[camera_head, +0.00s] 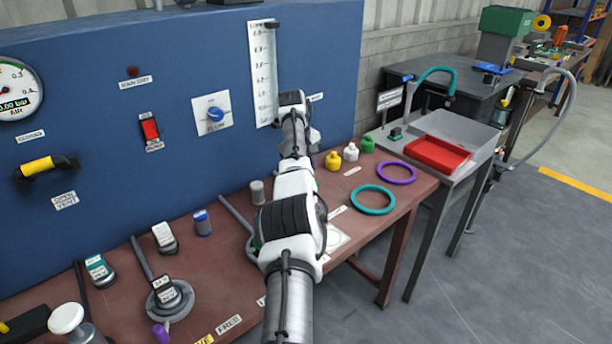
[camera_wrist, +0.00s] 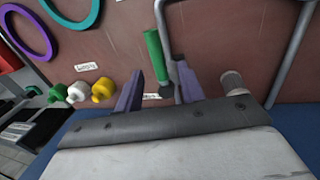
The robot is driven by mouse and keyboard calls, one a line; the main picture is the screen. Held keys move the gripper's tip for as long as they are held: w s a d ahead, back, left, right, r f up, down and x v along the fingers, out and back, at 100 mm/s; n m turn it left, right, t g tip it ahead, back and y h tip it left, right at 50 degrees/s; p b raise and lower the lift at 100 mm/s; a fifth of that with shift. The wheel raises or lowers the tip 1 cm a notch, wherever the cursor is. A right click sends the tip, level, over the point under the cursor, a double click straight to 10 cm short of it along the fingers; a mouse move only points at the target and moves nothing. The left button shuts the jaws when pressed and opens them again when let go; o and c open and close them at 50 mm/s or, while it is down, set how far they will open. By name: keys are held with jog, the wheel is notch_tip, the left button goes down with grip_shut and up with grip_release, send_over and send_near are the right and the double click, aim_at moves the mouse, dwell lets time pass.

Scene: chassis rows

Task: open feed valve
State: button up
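My gripper (camera_wrist: 160,68) is open in the wrist view, its two dark fingers apart. A green cylindrical handle (camera_wrist: 155,55) lies between and just beyond them; I see no grip on it. In the head view my arm hides the gripper and most of that spot. A label that seems to read FEED (camera_head: 229,324) lies at the bench's front edge. A purple knob (camera_head: 160,332) shows to its left, cut off by the lower edge. I cannot tell for sure which part is the feed valve.
The blue panel (camera_head: 100,90) rises behind the brown bench (camera_head: 205,275). Yellow, white and green small bottles (camera_head: 350,152) stand right of my arm. A teal ring (camera_head: 372,199) and a purple ring (camera_head: 396,173) lie nearby. A grey stud (camera_wrist: 232,83) stands close to the right finger.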

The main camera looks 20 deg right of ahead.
notch_tip(320, 180, up, 11)
jog(key=a, duration=0.2)
jog(key=shift+s+f, duration=0.15)
jog(key=shift+s, duration=0.15)
dwell(1.8)
